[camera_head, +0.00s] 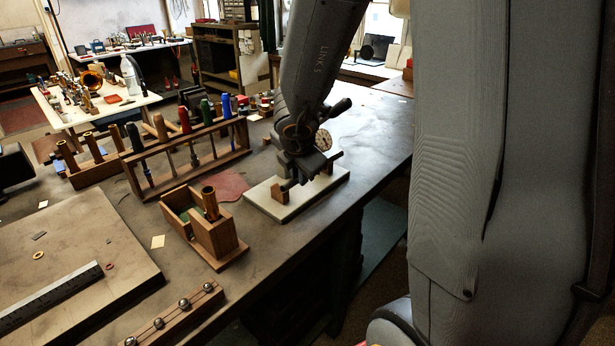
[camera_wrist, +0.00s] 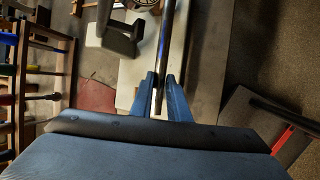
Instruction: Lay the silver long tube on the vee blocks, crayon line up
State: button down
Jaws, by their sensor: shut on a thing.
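My gripper (camera_head: 291,182) is over the pale plate (camera_head: 318,200) on the bench. In the wrist view its two blue fingers (camera_wrist: 161,96) are shut on the dark, shiny silver long tube (camera_wrist: 167,30), which runs lengthwise away from them. A blue streak shows along the tube's side; I cannot tell for sure that it is the crayon line. One wooden vee block (camera_head: 280,194) stands at the plate's near end, close beside the gripper. Another block is partly hidden behind my gripper. The tube is mostly hidden in the head view, and I cannot tell whether it touches the blocks.
A dial gauge (camera_head: 323,141) stands behind my gripper. A wooden box holding brass tubes (camera_head: 211,204) and a rack of coloured-handled tools (camera_head: 186,150) are to the left. A red cloth (camera_head: 229,186) lies beside the plate. The bench's front edge is close on the right.

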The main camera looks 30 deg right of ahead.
jog(key=shift+w+a+p, duration=0.15)
jog(key=shift+w+a, duration=0.1)
jog(key=shift+w, duration=0.35)
jog(key=shift+w+a+p, duration=0.15)
jog(key=shift+w+a, duration=0.1)
jog(key=shift+w, duration=0.4)
jog(key=shift+w+a+p, duration=0.15)
jog(key=shift+w+a, duration=0.1)
jog(key=shift+w, duration=0.35)
jog(key=shift+f+b, duration=0.15)
jog(key=shift+b, duration=0.2)
jog(key=shift+f+b, duration=1.55)
jog(key=shift+b, duration=0.2)
dwell(1.0)
jog(key=c, duration=1.6)
grip_release()
